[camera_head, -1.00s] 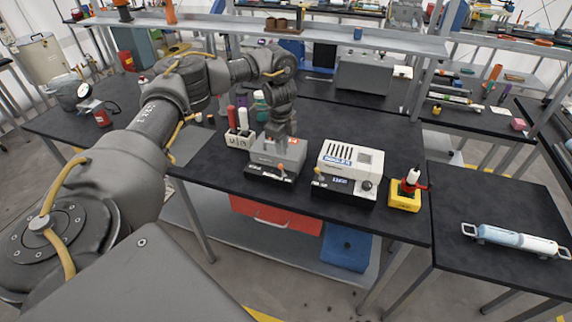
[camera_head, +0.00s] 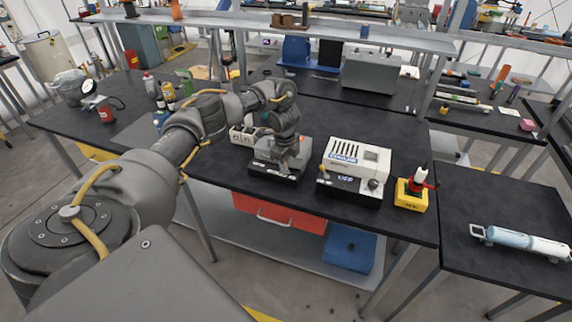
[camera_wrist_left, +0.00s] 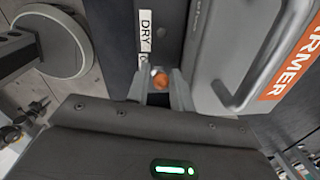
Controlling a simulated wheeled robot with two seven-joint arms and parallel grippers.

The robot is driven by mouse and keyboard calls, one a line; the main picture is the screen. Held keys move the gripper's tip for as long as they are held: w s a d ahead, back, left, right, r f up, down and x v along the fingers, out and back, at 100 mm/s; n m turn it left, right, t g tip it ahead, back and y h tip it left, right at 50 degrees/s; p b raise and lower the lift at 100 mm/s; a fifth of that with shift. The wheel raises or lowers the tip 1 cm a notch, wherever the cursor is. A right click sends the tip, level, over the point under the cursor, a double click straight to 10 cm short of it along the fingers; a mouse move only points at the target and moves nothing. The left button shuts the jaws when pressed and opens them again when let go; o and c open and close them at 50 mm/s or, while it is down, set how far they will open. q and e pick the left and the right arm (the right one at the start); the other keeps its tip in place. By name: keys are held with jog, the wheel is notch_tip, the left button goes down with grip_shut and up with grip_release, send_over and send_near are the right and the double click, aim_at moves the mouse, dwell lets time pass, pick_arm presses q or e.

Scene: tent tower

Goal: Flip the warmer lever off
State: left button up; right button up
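The warmer (camera_head: 264,154) is a grey box on a black base at the front of the middle table, partly hidden by my left arm. In the left wrist view its orange label, partly cut off, shows on the grey housing (camera_wrist_left: 225,45). The lever's orange knob (camera_wrist_left: 160,79) shows between the two fingertips of my left gripper (camera_wrist_left: 160,90). The fingers look parted, one on each side of the knob, and I cannot tell if they touch it. In the head view my left gripper (camera_head: 287,167) is low over the warmer's front. My right gripper is not in view.
A white machine (camera_head: 357,160) stands close on the right, with a yellow-based device (camera_head: 411,194) beyond it. A white holder (camera_head: 242,133) sits behind the warmer on the left. A shelf (camera_head: 330,32) runs above the back. A cylinder (camera_head: 520,243) lies on the right table.

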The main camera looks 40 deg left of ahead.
pick_arm(q)
grip_shut()
jog(key=shift+s+a+f+h, duration=0.15)
jog(key=shift+a+h, duration=0.15)
jog(key=shift+h, duration=0.4)
jog(key=shift+t+h, duration=0.3)
grip_release()
jog(key=p+v, duration=0.1)
jog(key=v, duration=1)
